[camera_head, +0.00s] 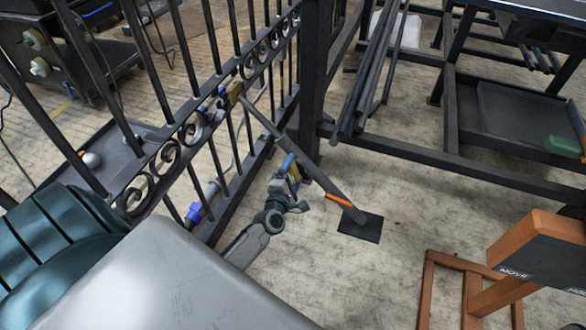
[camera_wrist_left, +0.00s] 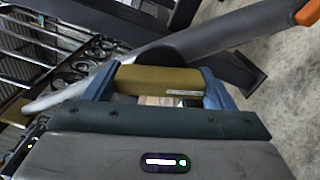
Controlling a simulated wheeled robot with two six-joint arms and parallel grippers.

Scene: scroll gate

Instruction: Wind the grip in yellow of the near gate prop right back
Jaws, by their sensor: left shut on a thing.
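The gate prop (camera_head: 318,176) is a grey diagonal bar that runs from a yellowish bracket on the black scroll gate (camera_head: 190,130) down to a dark square foot plate (camera_head: 362,227) on the floor. It has an orange band low down. Its yellow grip (camera_wrist_left: 160,80) is a short cylinder lying crosswise between the two blue-grey fingers in the left wrist view. My left gripper (camera_head: 291,171) is shut on this grip beside the prop's bar; the fingers partly hide the grip in the head view. The bar passes just beyond the grip in the wrist view (camera_wrist_left: 220,37). My right gripper is not in view.
A black steel frame with long bars (camera_head: 375,70) stands behind the gate post. An orange wooden stand (camera_head: 470,290) is at the lower right. A dark tray (camera_head: 515,115) sits at the right. Concrete floor around the foot plate is clear.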

